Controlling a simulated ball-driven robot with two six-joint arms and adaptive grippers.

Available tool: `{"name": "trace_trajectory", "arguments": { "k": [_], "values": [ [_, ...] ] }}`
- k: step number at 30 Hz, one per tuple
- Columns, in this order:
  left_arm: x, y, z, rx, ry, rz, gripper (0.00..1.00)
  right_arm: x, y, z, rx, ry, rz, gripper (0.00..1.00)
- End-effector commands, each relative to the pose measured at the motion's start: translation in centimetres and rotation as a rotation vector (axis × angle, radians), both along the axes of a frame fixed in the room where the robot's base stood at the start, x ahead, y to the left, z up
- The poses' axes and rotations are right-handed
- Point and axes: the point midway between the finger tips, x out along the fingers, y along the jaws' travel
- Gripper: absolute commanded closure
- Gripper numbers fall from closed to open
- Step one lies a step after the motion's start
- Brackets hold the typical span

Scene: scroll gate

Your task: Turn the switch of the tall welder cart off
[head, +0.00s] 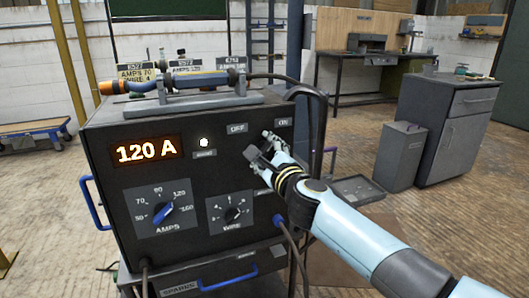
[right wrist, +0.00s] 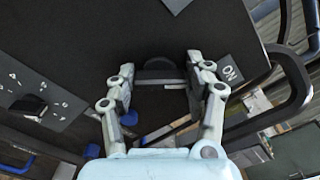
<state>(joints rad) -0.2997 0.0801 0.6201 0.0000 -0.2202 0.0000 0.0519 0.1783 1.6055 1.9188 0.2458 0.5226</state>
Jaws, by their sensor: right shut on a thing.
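The tall welder cart (head: 110,180) has a dark front panel with a lit "120 A" display (head: 147,149). On its upper right are an OFF label (head: 237,128) and an ON label (head: 283,122). My right gripper (head: 261,146) is at the panel just below and between these labels. In the right wrist view its fingers (right wrist: 160,80) are closed around the dark switch (right wrist: 157,68), with the ON label (right wrist: 229,73) to the right. The gripper mostly hides the switch in the head view, and its exact angle is hard to tell. My left gripper is out of view.
The AMPS knob (head: 162,212) and WIRE knob (head: 232,213) sit lower on the panel. A torch (head: 170,83) lies on top. Cables hang at the cart's right side.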

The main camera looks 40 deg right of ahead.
Motion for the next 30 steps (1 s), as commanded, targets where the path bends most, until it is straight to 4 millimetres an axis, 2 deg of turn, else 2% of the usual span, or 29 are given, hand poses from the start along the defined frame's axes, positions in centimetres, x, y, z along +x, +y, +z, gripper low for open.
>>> {"name": "trace_trajectory", "arguments": {
  "k": [11,30],
  "values": [
    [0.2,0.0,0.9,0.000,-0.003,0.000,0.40,0.0,0.1,0.1,-0.101,0.026,0.000,0.80],
    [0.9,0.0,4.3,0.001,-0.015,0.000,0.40,0.0,0.2,-0.2,-0.659,0.159,0.002,0.80]
  ]
}}
